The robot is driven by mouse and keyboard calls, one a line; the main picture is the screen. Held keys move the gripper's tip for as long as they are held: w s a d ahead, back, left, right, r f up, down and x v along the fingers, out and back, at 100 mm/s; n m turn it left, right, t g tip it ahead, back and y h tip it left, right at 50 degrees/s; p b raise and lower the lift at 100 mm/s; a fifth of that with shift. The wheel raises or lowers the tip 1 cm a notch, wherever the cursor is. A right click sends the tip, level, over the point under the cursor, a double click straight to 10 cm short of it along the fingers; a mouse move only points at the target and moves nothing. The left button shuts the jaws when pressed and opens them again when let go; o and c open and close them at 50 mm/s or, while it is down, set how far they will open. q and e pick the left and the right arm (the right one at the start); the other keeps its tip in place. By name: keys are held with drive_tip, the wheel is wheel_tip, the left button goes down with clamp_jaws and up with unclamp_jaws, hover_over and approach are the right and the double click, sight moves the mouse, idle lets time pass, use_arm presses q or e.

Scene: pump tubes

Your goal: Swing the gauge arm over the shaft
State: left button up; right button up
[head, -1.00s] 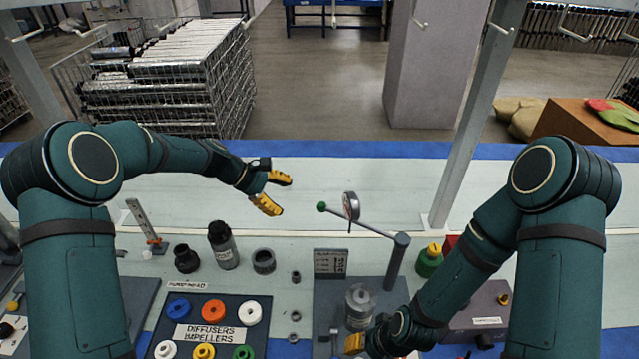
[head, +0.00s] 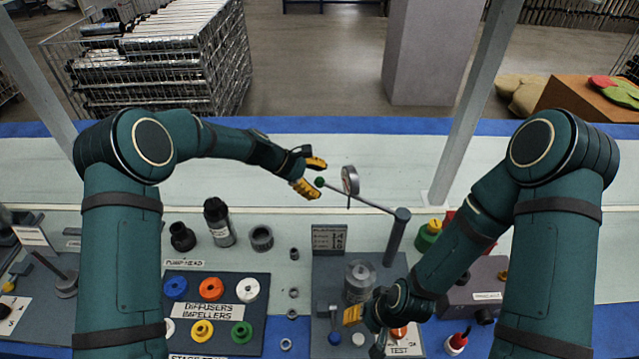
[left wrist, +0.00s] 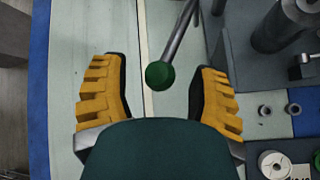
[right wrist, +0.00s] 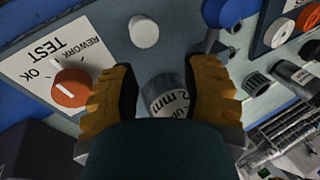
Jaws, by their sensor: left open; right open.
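The gauge arm (head: 372,203) is a thin metal rod on top of a grey post (head: 397,238), with a dial gauge (head: 350,181) and a green ball (head: 319,182) at its left end. It points left and back, away from the clear cylinder on the grey base. My left gripper (head: 312,176) is open at the green ball. In the left wrist view the ball (left wrist: 160,75) lies between the yellow fingers, touching neither. My right gripper (head: 358,325) is open low at the base's front. In its wrist view, a labelled grey cylinder (right wrist: 167,96) shows between the fingers.
A clear cylinder (head: 360,281) stands on the grey base. A tray of coloured rings (head: 265,310) lies to its left, with dark bottles behind. A green and yellow container (head: 428,236) and a grey box (head: 490,275) stand right. The white table behind the gauge arm is clear.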

use_arm(q)
drive_tip(key=shift+d+f, duration=0.35)
drive_tip(key=shift+d, duration=0.1)
clamp_jaws()
drive_tip(key=shift+s+a, duration=0.1)
